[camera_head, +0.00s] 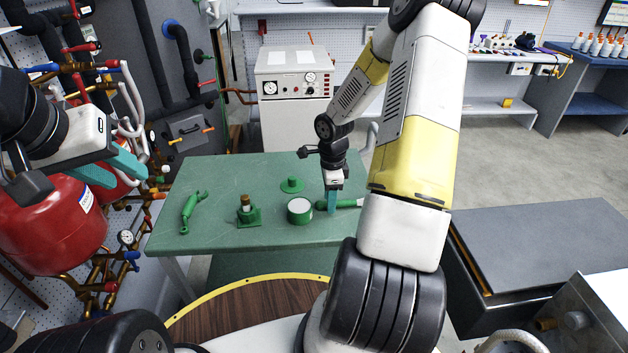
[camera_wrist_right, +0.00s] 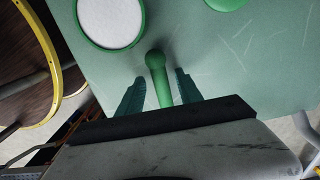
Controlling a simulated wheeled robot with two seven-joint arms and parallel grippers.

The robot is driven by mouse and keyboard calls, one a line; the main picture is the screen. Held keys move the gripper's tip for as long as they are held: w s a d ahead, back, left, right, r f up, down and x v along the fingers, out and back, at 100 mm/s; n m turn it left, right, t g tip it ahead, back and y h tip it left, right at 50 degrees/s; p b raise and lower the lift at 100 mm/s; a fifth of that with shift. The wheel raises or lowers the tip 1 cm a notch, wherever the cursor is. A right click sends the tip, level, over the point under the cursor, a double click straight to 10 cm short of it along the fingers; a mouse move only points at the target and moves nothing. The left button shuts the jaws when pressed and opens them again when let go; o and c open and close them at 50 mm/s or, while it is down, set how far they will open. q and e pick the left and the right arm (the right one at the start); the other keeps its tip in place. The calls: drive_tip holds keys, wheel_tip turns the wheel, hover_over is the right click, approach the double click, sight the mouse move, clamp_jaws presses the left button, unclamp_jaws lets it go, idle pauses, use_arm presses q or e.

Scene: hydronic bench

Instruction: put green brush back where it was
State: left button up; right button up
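The green brush (camera_head: 347,203) appears to lie on the green table (camera_head: 240,172), right of a round green tin with a white top (camera_head: 300,210). My right gripper (camera_head: 332,208) points down at it. In the right wrist view its two teal fingers (camera_wrist_right: 158,88) stand on either side of a green handle (camera_wrist_right: 157,68), with small gaps showing.
A green wrench (camera_head: 190,212), a green jack-like item (camera_head: 247,213) and a green knobbed disc (camera_head: 291,185) stand or lie on the table. A white gauge unit (camera_head: 293,85) stands behind. Red tanks (camera_head: 50,225) and pipes crowd the left. The table's left rear is clear.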

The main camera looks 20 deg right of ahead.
drive_tip(key=shift+r, duration=0.1)
drive_tip(key=s+a+r+n+t, duration=0.1)
drive_tip(key=s+a+r+n, duration=0.15)
drive_tip(key=r, duration=0.55)
drive_tip(key=s+a+r+n+t, duration=0.15)
drive_tip(key=r+n, duration=0.25)
drive_tip(key=r, duration=0.5)
drive_tip(key=s+a+r+n, duration=0.2)
drive_tip(key=s+r+n, duration=0.1)
drive_tip(key=r, duration=0.5)
drive_tip(key=s+a+r+n+t+y, duration=0.1)
drive_tip(key=s+a+r+n, duration=0.2)
drive_tip(key=s+n, duration=0.3)
drive_tip(key=s+a+r+n+t+y, duration=0.1)
drive_tip(key=s+a+r+n+t, duration=0.1)
drive_tip(key=s+r+n, duration=0.3)
drive_tip(key=shift+s+a+n, duration=0.35)
drive_tip(key=shift+s+a, duration=0.05)
drive_tip(key=shift+a, duration=0.5)
